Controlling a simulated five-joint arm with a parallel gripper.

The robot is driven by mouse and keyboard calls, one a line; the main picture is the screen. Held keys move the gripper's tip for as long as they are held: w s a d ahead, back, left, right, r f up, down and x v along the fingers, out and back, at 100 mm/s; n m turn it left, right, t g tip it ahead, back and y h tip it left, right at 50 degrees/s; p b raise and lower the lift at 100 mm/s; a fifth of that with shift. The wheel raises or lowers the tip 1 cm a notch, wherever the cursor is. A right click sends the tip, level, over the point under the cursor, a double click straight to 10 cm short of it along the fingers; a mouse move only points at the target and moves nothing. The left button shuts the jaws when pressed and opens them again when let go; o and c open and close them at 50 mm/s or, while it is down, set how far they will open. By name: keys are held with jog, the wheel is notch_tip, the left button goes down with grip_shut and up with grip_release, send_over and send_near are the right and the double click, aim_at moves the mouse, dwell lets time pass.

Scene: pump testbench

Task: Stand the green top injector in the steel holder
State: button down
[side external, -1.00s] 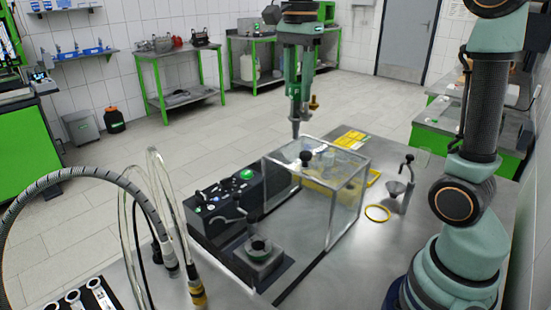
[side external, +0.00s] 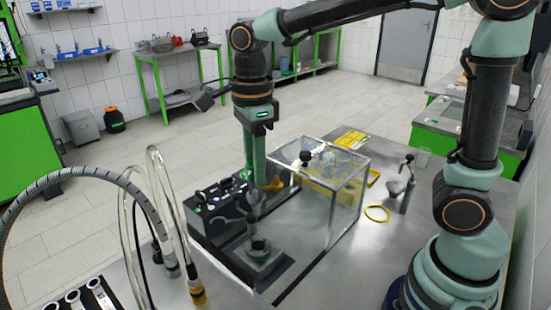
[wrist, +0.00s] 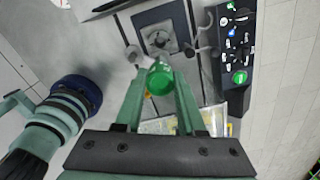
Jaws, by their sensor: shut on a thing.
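My gripper (side external: 262,186) is shut on the green top injector (side external: 253,205) and points down over the steel holder (side external: 262,262). The injector hangs about upright, with an orange-brown side part beside the fingers. In the wrist view its round green top (wrist: 160,80) sits between the two fingers of my gripper (wrist: 161,88) and hides most of its body. The holder (wrist: 160,38) shows there just beyond the green top. The injector's lower end is at the holder's round opening in the side view; I cannot tell whether it is inside or just above.
A black control panel (side external: 213,197) with knobs stands close behind the holder. A clear box (side external: 345,205) stands to its right. A yellow ring (side external: 377,213) and a small metal stand (side external: 406,185) are farther right. Hoses (side external: 160,215) rise at the left.

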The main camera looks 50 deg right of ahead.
aim_at(257, 214)
jog(key=shift+f, duration=3.9)
jog(key=shift+f, duration=0.35)
jog(key=shift+f, duration=0.35)
jog(key=shift+f, duration=0.3)
jog(key=shift+f, duration=0.35)
jog(key=shift+f, duration=1.4)
jog(key=shift+c, duration=2.1)
grip_release()
